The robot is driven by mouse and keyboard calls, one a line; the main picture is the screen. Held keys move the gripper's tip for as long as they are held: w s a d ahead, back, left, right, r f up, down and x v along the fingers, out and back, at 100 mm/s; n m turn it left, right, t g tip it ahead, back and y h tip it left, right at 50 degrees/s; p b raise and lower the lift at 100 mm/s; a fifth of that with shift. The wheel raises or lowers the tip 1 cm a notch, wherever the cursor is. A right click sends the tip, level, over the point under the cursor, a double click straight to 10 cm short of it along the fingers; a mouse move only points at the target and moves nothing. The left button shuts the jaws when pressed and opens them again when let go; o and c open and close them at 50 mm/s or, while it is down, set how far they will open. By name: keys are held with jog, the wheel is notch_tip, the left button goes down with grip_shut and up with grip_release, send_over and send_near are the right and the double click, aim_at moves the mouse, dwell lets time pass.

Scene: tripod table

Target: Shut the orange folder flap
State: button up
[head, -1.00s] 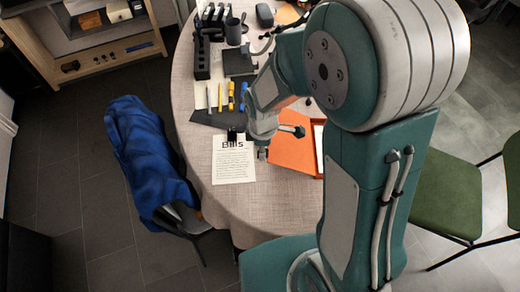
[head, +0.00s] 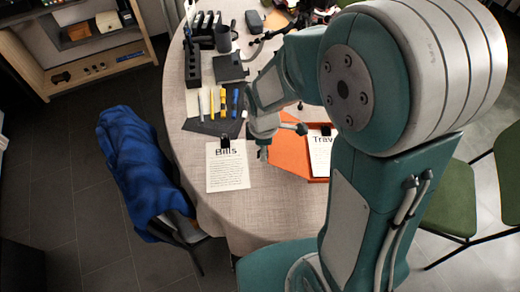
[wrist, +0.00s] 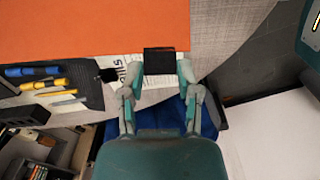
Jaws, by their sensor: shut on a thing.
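The orange folder lies on the table, with its orange flap (head: 291,155) spread open to the left. A white sheet whose heading begins "Trav" (head: 320,152) lies in the folder on the right, partly hidden by my arm. My gripper (head: 262,154) is at the flap's left edge, beside the "Bills" sheet. In the wrist view my gripper (wrist: 159,78) is shut on a black tab (wrist: 159,61) at the edge of the orange flap (wrist: 90,26). Whether the flap is raised off the table is hard to tell.
The "Bills" sheet (head: 228,168) with a black clip lies just left of my gripper. Pens and markers (head: 222,103) lie on a dark mat behind it. A chair with a blue cloth (head: 140,165) stands left of the table, and a green chair (head: 452,200) stands right.

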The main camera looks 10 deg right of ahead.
jog(key=shift+d+r, duration=0.25)
jog(key=shift+r, duration=0.05)
jog(key=shift+s+d+r, duration=0.2)
jog(key=shift+d+r, duration=0.75)
jog(key=shift+d, duration=0.05)
jog(key=shift+d+r, duration=0.1)
jog(key=shift+s+d+r, duration=0.1)
jog(key=shift+d+r, duration=0.3)
jog(key=shift+d, duration=0.15)
jog(key=shift+s+d+r, duration=0.1)
jog(key=shift+d+r, duration=0.25)
jog(key=shift+d, duration=0.3)
